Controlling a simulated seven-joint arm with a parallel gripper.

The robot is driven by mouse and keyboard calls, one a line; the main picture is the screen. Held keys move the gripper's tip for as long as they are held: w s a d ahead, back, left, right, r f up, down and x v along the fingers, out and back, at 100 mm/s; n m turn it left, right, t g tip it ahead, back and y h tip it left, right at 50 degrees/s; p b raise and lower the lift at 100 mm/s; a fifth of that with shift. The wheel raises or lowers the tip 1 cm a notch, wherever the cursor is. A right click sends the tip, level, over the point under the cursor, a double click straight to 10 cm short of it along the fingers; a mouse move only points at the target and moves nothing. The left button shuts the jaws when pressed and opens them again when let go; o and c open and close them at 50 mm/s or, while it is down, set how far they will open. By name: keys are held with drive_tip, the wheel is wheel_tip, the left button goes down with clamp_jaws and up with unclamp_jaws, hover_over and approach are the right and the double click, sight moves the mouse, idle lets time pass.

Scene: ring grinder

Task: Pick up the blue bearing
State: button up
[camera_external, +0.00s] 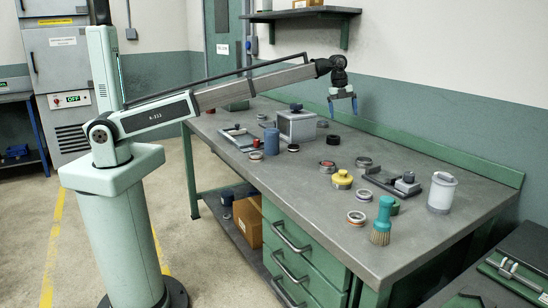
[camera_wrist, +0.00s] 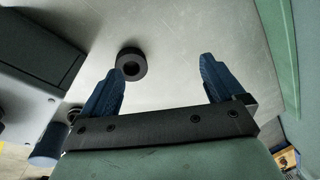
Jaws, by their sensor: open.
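My gripper (camera_external: 343,103) is open and empty above the back of the workbench, with its two blue fingers pointing down. It also shows in the wrist view (camera_wrist: 160,65). A dark ring (camera_external: 333,139) lies flat on the bench below it. In the wrist view this ring (camera_wrist: 131,64) is between the fingers, nearer the left one, and looks black. I cannot tell which thing is the blue bearing; no ring looks clearly blue.
The grey box (camera_external: 297,126) stands left of the dark ring. Several rings and jars, a yellow-topped part (camera_external: 342,180), a brush (camera_external: 382,222) and a white canister (camera_external: 441,192) stand toward the right and front. The bench's back edge (camera_external: 430,150) is raised.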

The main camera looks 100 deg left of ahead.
drive_tip(key=m+g+y, duration=0.2)
approach(323, 122)
drive_tip(key=f, duration=0.3)
drive_tip(key=shift+w+a+f, duration=0.15)
drive_tip(key=shift+w+a, duration=0.15)
drive_tip(key=shift+a, duration=0.05)
drive_tip(key=shift+s+a+f, duration=0.15)
drive_tip(key=shift+f, duration=1.15)
drive_tip(key=shift+s+a+f, duration=0.1)
drive_tip(key=shift+f, duration=1.15)
drive_tip(key=c, duration=1.2)
drive_tip(key=shift+c, duration=0.6)
drive_tip(key=shift+r, duration=0.15)
